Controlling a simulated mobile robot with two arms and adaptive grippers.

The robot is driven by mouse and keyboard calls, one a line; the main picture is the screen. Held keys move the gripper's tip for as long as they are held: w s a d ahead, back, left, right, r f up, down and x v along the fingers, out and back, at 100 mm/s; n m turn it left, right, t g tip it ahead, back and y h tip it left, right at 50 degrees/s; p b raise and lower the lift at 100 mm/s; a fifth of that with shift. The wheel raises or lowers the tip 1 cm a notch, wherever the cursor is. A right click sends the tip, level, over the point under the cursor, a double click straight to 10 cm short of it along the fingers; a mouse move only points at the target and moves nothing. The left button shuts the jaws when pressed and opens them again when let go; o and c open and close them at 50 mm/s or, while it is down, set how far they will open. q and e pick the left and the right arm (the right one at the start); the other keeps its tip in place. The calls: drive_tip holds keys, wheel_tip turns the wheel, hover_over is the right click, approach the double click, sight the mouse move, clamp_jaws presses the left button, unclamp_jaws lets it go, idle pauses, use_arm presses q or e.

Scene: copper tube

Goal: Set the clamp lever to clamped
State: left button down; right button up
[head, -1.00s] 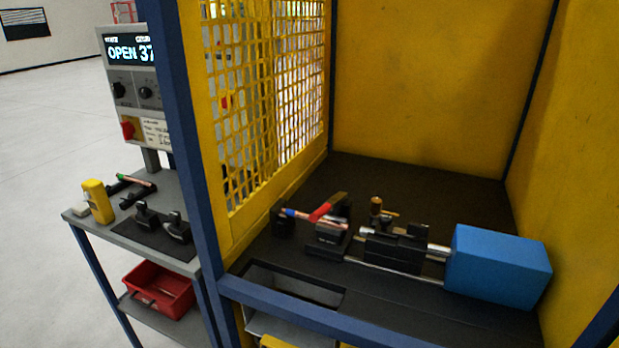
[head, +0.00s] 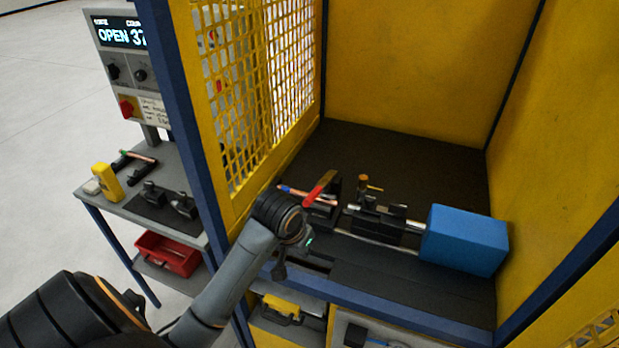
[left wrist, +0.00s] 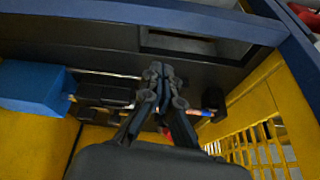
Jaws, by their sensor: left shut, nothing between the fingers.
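The red clamp lever (head: 321,188) stands tilted up, its upper end toward the right, over the black clamp block in the head view. My left gripper (left wrist: 158,72) is shut and empty, above the machine bed near the clamp. My right gripper is not in view.
A blue box (head: 465,240) and black carriage stand right of the clamp on rails. A yellow mesh guard (head: 240,100) and blue frame post (head: 180,110) rise on the left. The panel display (head: 121,36) reads OPEN 37. The dark bed behind is clear.

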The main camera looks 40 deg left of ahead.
use_arm(q)
drive_tip(key=w+a+r+n, duration=0.1)
drive_tip(key=w+a+r, duration=0.25)
drive_tip(key=r, duration=0.25)
drive_tip(key=w+a+r+n+t+h, duration=0.1)
drive_tip(key=w+a+r, duration=0.25)
drive_tip(key=r, duration=0.25)
drive_tip(key=w+a+r+n, duration=0.1)
drive_tip(key=w+a+r, duration=0.25)
drive_tip(key=r, duration=0.25)
drive_tip(key=b, duration=0.1)
hover_over(314, 191)
drive_tip(key=a, duration=0.1)
wheel_tip(314, 191, down, 9)
drive_tip(key=shift+s+d+f+p, duration=0.15)
drive_tip(key=shift+s+f+p, duration=0.1)
drive_tip(key=shift+s+f, duration=0.25)
drive_tip(key=shift+s+d+f+p, duration=0.1)
drive_tip(key=shift+s+f+p, duration=0.15)
drive_tip(key=shift+f, duration=0.4)
drive_tip(key=shift+s+d+f, duration=0.2)
drive_tip(key=shift+s+f, duration=0.05)
drive_tip(key=shift+f, duration=0.5)
drive_tip(key=shift+w, duration=0.1)
drive_tip(key=shift+f, duration=0.1)
